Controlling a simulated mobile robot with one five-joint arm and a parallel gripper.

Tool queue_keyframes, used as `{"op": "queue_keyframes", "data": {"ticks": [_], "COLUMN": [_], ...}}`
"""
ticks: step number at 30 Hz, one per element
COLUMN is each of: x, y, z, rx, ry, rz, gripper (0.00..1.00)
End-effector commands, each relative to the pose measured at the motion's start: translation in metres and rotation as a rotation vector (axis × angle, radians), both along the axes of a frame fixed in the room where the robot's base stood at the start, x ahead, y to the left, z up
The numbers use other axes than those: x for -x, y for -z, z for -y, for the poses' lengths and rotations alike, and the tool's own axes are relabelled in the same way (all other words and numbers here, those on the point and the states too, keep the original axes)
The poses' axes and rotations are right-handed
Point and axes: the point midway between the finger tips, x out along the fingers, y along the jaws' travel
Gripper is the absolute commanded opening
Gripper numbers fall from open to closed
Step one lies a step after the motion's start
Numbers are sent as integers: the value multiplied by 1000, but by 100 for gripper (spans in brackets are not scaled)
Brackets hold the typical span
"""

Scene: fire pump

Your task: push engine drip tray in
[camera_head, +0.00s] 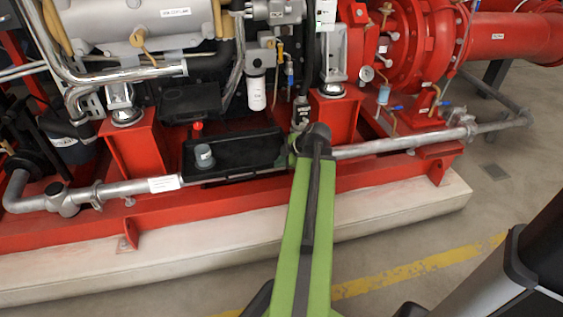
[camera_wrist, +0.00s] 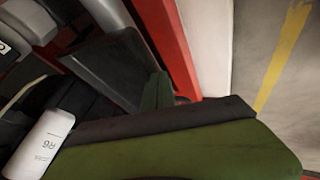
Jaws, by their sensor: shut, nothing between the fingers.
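The engine drip tray (camera_head: 250,155) is a long black tray with a raised rim, under the engine on the red base frame. A grey cylinder (camera_head: 204,156) stands at its left end. In the wrist view, a dark slab (camera_wrist: 108,62) that looks like the tray lies just beyond the green fingers. My gripper (camera_wrist: 158,92) is shut and empty. I cannot tell whether the fingers touch the tray.
A silver pipe (camera_head: 385,146) runs along the front of the red frame (camera_head: 215,211). A white filter (camera_head: 256,93) hangs above the tray. Red supports (camera_head: 136,152) flank the tray. A pale plinth (camera_head: 400,221) borders clear floor with a yellow line (camera_head: 420,267).

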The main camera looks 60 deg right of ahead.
Motion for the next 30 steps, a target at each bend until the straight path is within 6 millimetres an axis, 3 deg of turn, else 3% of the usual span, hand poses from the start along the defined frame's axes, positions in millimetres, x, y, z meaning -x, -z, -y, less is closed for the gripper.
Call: {"op": "queue_keyframes", "data": {"ticks": [15, 30], "x": [-96, -108], "y": [0, -1], "z": [78, 84], "rx": [1, 3], "ry": [-6, -4], "rz": [0, 6], "gripper": [0, 0]}}
